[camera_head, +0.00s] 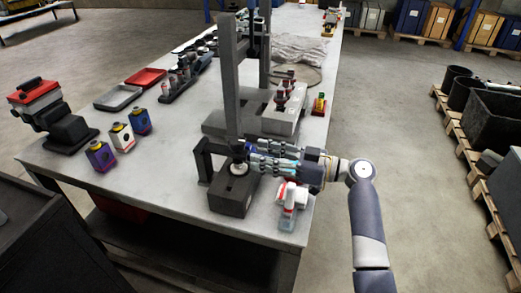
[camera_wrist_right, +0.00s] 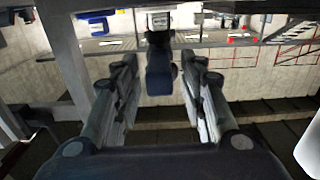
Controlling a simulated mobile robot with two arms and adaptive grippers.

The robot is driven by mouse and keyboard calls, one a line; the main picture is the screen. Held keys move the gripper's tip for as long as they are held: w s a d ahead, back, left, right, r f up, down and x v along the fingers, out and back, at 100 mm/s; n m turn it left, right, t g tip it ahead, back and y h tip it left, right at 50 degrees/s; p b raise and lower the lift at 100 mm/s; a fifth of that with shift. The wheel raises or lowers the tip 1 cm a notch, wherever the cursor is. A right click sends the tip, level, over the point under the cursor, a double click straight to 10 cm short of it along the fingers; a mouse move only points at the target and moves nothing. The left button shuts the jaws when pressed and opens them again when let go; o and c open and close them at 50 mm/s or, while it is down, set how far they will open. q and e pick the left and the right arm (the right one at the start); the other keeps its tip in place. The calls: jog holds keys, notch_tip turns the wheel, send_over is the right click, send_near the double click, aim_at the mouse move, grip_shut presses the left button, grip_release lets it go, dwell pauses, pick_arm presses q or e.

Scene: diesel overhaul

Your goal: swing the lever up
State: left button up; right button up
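A dark block-shaped fixture (camera_head: 232,196) with a dark bracket stands at the near right part of the bench. My right gripper (camera_head: 252,158) reaches in from the right, level with the top of this fixture. In the right wrist view a dark blue lever handle (camera_wrist_right: 160,78) with a pale labelled end stands between the two fingers. The fingers of my right gripper (camera_wrist_right: 160,62) are apart, one on each side of the handle, with a visible gap on the left. In the head view the gripper hides most of the lever. My left gripper is out of view.
A red-and-white part (camera_head: 289,205) stands by the near right bench edge, close under my right arm. Several small bottles (camera_head: 122,137) stand to the left. The bench (camera_head: 165,185) is bare left of the fixture.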

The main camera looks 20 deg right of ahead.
jog(key=shift+w+a, duration=0.3)
jog(key=shift+a, duration=0.15)
grip_shut()
